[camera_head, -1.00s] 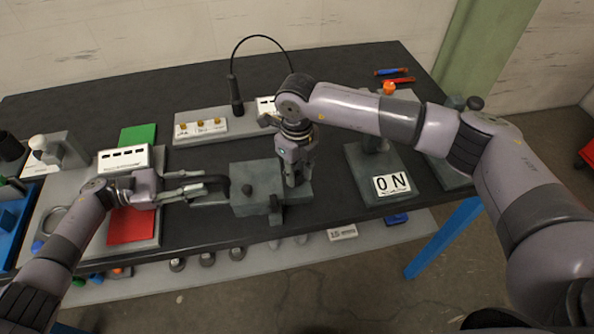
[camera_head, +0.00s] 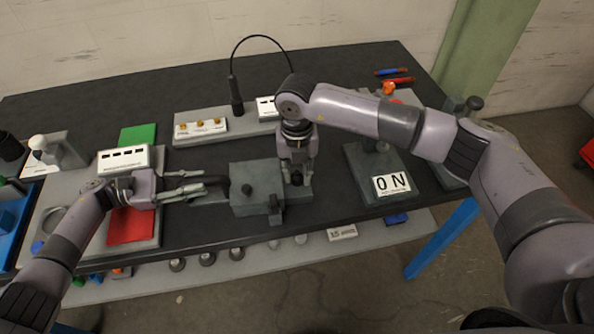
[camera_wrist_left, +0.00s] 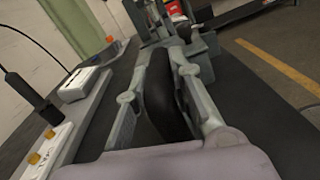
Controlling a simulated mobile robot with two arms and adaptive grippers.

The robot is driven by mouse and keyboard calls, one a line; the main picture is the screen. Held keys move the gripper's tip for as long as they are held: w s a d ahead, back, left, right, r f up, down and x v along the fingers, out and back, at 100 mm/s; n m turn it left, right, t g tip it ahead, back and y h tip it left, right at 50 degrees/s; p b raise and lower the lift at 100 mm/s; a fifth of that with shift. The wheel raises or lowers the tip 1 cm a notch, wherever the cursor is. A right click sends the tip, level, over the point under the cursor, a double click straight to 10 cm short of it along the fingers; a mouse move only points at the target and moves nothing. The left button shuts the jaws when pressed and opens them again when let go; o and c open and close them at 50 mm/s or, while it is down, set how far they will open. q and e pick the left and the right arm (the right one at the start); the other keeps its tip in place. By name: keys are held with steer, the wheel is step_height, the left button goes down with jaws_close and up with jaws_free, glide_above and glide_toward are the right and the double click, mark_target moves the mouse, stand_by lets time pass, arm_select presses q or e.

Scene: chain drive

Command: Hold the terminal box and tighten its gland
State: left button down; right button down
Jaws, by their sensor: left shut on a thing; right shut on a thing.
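The grey terminal box (camera_head: 252,172) sits on the dark table in the middle of the head view. A dark curved handle (camera_head: 222,181) stands out from its left side. My left gripper (camera_head: 205,187) is shut on this handle; in the left wrist view the handle (camera_wrist_left: 163,95) lies between the two fingers. My right gripper (camera_head: 296,180) points down at the box's right end and is shut on a small dark part there, seemingly the gland. The fingers hide most of that part, so I cannot tell how far it is screwed in.
A grey panel with brass knobs (camera_head: 200,128) and a black cable (camera_head: 236,95) stands behind. A red pad (camera_head: 131,226) lies under my left wrist. The table's front edge is near.

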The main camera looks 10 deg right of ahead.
mark_target(297, 173)
steer(key=shift+a+r, duration=0.1)
steer(key=shift+a, duration=0.05)
steer(key=c, duration=1.3)
jaws_free()
steer(key=shift+r, duration=3.95)
arm_select(q)
steer(key=c, duration=1.3)
jaws_free()
steer(key=shift+c, duration=0.2)
steer(key=shift+a, duration=0.1)
